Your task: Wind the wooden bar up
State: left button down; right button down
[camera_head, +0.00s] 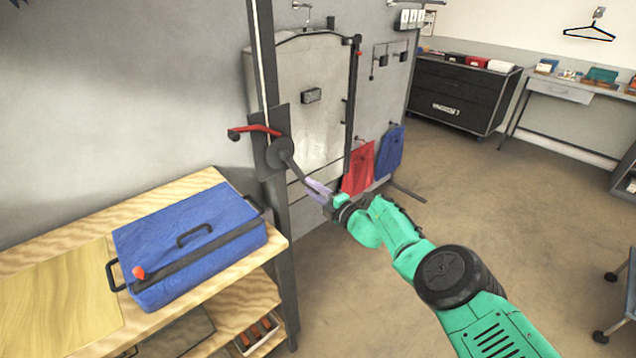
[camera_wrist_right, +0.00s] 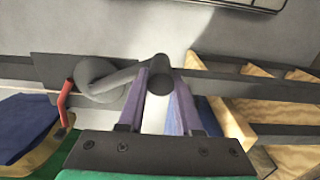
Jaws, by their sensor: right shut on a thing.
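A dark winch with a round hub (camera_head: 280,152) is mounted on a plate on a tall metal post (camera_head: 264,60). Its crank arm (camera_head: 297,170) slants down to the right from the hub. My right gripper (camera_head: 319,190) is shut on the crank's dark grip. In the right wrist view the grip (camera_wrist_right: 160,70) sits between the purple fingers, with the winch hub (camera_wrist_right: 98,82) to its left. A red lever (camera_head: 255,131) sticks out left of the hub. I cannot make out the wooden bar in either view. My left gripper is not in view.
A wooden bench (camera_head: 60,270) with a blue case (camera_head: 185,245) stands left of the post. Behind the post is a pale grey cabinet (camera_head: 320,85). Red (camera_head: 358,168) and blue (camera_head: 389,150) bags hang beyond it. The floor to the right is largely clear.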

jog(key=shift+s+a+f+m+p, duration=0.3)
jog(key=shift+s+a+f+m, duration=0.4)
jog(key=shift+f+m, duration=0.1)
jog(key=shift+s+a, duration=0.2)
dwell(0.4)
jog(key=c, duration=0.6)
grip_release()
jog(key=shift+w, duration=0.2)
jog(key=shift+d+r, duration=0.1)
jog(key=shift+r, duration=0.1)
